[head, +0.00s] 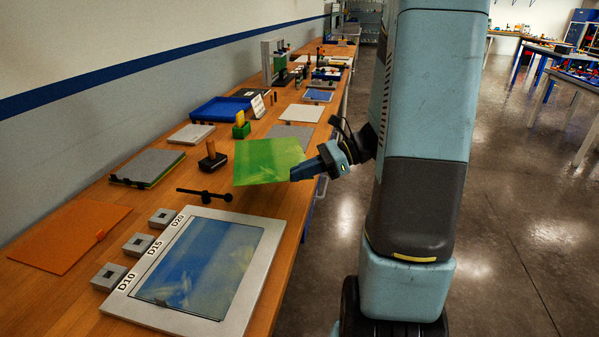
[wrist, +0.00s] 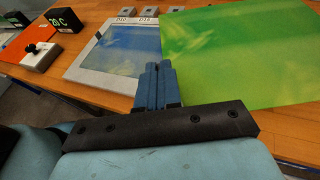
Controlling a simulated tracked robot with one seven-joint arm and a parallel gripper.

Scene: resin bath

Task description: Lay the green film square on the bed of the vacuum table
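The green film square (head: 268,161) is a thin, glossy, see-through sheet, held roughly flat above the bench. My gripper (head: 293,173) is shut on its right edge near a corner. In the wrist view the closed fingers (wrist: 155,76) are at the left edge of the film (wrist: 240,50), which spreads out to the right. A pale-framed plate with a glossy blue bed (head: 205,266) lies at the near end of the bench and looks like the vacuum table. The bed is empty of green film and lies nearer the head camera than my gripper. It also shows in the wrist view (wrist: 130,48).
Grey blocks (head: 138,245) beside labels D10, D15 and D20 line the plate's left edge. A black handled tool (head: 204,194) lies between plate and film. An orange sheet (head: 70,235) is at left. A wooden-handled tool (head: 212,158) and a blue tray (head: 220,109) stand farther back.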

